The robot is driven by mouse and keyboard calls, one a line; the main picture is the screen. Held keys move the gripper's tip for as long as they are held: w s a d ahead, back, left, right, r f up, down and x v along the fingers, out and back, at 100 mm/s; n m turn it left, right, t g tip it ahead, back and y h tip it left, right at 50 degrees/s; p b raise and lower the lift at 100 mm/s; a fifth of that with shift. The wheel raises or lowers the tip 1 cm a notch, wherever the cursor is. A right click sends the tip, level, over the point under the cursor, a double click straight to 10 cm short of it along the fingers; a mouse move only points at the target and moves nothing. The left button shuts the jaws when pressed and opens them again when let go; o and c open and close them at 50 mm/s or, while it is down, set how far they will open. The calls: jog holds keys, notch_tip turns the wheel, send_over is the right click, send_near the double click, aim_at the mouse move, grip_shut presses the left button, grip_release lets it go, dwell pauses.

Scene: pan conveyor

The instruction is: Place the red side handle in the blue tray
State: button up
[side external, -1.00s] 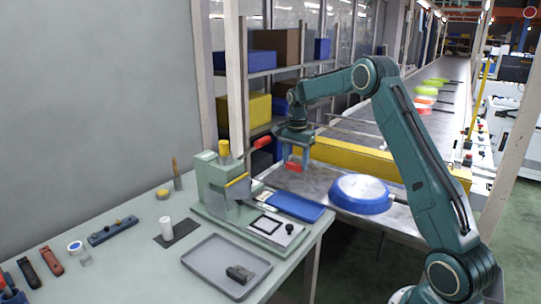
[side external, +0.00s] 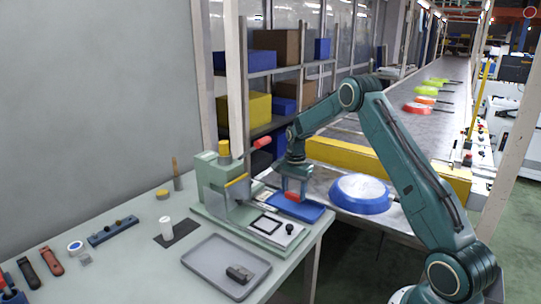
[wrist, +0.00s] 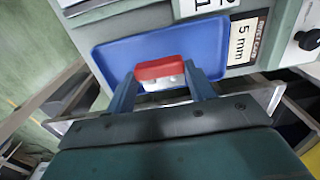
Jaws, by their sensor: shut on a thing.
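My gripper (side external: 293,196) is shut on the red side handle (side external: 291,196), with a finger at each end of it. The wrist view shows the red side handle (wrist: 158,68), with a pale underside, between the fingertips of my gripper (wrist: 160,80). The blue tray (side external: 312,213) lies at the table's right end, beside the green press. The handle is over the blue tray; the tray's floor (wrist: 215,45) shows behind it in the wrist view. I cannot tell whether the handle touches the tray floor.
The green press (side external: 215,185) with a red-tipped lever (side external: 262,142) stands close left of my gripper. A blue pan (side external: 360,194) sits on the metal surface to the right. A grey tray (side external: 215,262) lies at the front. Colored pans (side external: 418,107) stand on the conveyor (side external: 445,75).

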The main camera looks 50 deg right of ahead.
aim_at(294, 199)
jog(key=shift+f, duration=1.95)
jog(key=shift+f, duration=0.15)
jog(key=o, duration=1.1)
notch_tip(294, 199, up, 12)
jog(key=shift+r, duration=0.15)
